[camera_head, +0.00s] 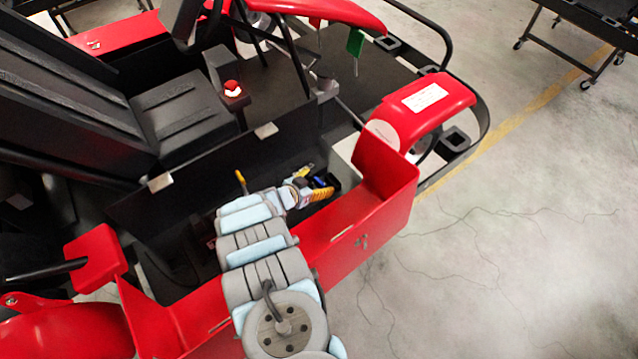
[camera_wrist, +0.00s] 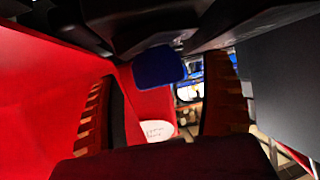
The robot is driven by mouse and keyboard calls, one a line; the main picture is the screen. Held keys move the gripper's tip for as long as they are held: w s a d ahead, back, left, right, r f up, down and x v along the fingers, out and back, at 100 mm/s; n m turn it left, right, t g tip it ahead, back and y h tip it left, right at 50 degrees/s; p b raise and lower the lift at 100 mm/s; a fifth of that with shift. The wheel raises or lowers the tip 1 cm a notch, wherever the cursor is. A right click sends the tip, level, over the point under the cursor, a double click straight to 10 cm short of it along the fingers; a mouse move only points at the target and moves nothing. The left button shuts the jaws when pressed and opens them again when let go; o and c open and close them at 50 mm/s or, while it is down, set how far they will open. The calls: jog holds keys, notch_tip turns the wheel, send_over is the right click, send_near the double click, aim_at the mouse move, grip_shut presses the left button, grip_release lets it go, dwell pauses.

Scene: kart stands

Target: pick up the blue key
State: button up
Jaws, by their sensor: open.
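The blue key (camera_wrist: 158,67) shows in the wrist view as a dark blue rounded tag, upper centre, ahead of my gripper (camera_wrist: 160,105). The tag appears in the gap between my two ribbed fingers, nearer the left one; I see no contact. In the head view my gripper (camera_head: 315,184) is down inside the kart's red side bodywork, with its yellow fingers apart. A small blue patch (camera_head: 320,182) shows between them, probably the same key. The key's shaft and how it is held are hidden.
A red side panel (camera_head: 350,237) stands close beside my gripper, and a black kart wall (camera_head: 215,165) is on the other side. A green key (camera_head: 355,42) hangs farther off. A red button (camera_head: 232,88) is by the seat. Open floor (camera_head: 500,270) lies right.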

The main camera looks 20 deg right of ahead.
aim_at(319, 180)
jog(key=shift+w+d+f, duration=0.1)
jog(key=shift+d+f, duration=0.1)
jog(key=shift+d, duration=0.1)
jog(key=c, duration=1.1)
jog(key=shift+r, duration=0.2)
jog(key=shift+r, duration=2.25)
notch_tip(319, 180, up, 13)
jog(key=p, duration=1.1)
